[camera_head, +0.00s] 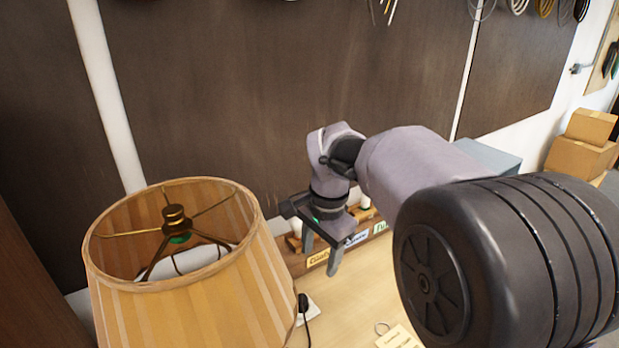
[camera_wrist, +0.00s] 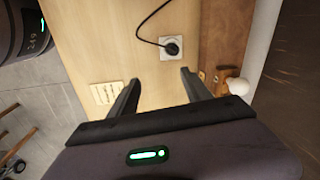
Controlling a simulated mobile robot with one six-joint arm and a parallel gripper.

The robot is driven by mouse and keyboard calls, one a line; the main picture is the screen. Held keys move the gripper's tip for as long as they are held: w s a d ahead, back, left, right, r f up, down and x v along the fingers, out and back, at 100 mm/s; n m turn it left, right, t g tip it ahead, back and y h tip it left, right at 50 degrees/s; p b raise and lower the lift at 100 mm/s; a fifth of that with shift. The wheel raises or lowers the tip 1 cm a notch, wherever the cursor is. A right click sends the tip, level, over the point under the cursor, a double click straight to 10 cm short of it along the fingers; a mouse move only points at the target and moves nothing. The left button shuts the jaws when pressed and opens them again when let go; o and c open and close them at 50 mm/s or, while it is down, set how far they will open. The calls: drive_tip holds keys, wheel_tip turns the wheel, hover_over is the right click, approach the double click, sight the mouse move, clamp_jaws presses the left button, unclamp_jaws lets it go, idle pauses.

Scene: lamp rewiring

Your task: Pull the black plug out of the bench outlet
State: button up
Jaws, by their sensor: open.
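The black plug (camera_wrist: 173,48) sits in the white bench outlet (camera_wrist: 164,55) in the wrist view, and its black cord (camera_wrist: 148,41) curves away toward the top of that picture. In the head view the plug (camera_head: 303,301) and part of the outlet (camera_head: 314,309) show just right of the lampshade, which hides the rest. My gripper (camera_wrist: 160,77) is open and empty. In the wrist view the plug lies a little beyond its fingertips, apart from them. In the head view my gripper (camera_head: 320,258) hangs above the bench, behind and right of the plug.
A pleated lampshade (camera_head: 190,290) stands close left of the plug. A wooden rack with labels (camera_head: 318,258) runs along the bench's back, near a dark wall panel (camera_head: 290,90). A paper card (camera_head: 398,337) lies at the front. The bench (camera_wrist: 105,45) around the outlet is mostly clear.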

drive_tip(key=m+g+p, duration=0.1)
drive_tip(key=m+p, duration=0.1)
drive_tip(key=p, duration=0.1)
approach(300, 298)
drive_tip(key=shift+h, duration=0.4)
drive_tip(key=f+b, duration=0.1)
drive_tip(key=f, duration=0.2)
drive_tip(key=f+b, duration=0.2)
drive_tip(key=f, duration=0.2)
drive_tip(key=f+b, duration=0.2)
drive_tip(key=f, duration=0.1)
drive_tip(key=shift+w+a+f, duration=0.1)
drive_tip(key=shift+a+f, duration=0.15)
drive_tip(key=shift+a, duration=0.05)
clamp_jaws()
drive_tip(key=shift+r+p, duration=1.35)
drive_tip(key=shift+r, duration=1.1)
drive_tip(key=shift+f, duration=0.1)
